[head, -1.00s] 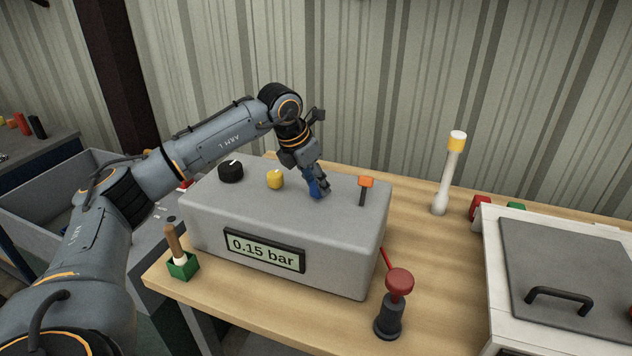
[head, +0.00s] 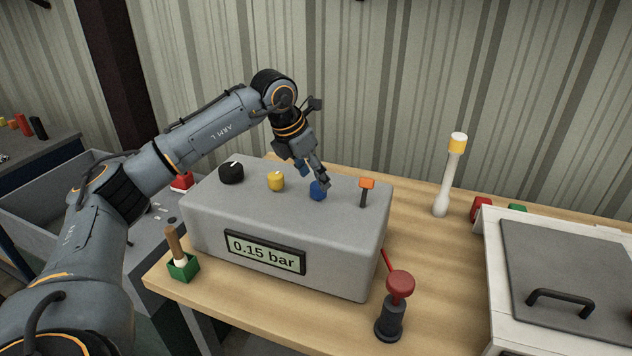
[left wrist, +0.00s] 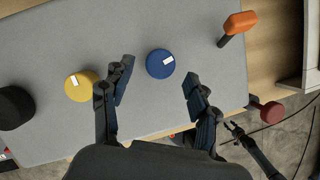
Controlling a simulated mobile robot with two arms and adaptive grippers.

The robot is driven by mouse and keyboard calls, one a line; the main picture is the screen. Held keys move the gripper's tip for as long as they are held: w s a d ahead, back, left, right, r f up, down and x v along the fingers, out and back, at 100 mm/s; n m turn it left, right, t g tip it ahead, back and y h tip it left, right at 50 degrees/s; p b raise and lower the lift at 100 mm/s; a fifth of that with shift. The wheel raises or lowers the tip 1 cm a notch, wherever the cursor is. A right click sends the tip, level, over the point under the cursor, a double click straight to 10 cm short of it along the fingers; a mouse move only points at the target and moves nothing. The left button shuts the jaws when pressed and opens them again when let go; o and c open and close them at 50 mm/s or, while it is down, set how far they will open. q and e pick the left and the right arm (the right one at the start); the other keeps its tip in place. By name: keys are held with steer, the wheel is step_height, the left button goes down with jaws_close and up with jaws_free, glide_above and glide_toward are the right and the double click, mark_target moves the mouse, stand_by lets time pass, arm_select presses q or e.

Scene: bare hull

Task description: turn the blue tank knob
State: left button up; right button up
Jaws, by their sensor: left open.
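The blue tank knob (head: 318,190) sits on top of the grey box between the yellow knob and the orange-topped lever. In the left wrist view the blue knob (left wrist: 160,64) is round with a white mark pointing right and slightly up. My left gripper (head: 315,178) is open just above the blue knob, and a finger partly hides it in the head view. In the left wrist view its fingers (left wrist: 158,78) stand apart on either side, a little short of the knob, with nothing between them.
The grey box (head: 300,225) has a display reading 0.15 bar (head: 264,250). A yellow knob (head: 276,182), black knob (head: 231,173) and orange-topped lever (head: 366,187) stand beside the blue knob. A red-topped lever (head: 398,285) stands in front. A lidded box (head: 568,265) is at right.

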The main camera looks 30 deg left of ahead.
arm_select(q)
steer(key=v, duration=0.9)
steer(key=shift+f, duration=0.15)
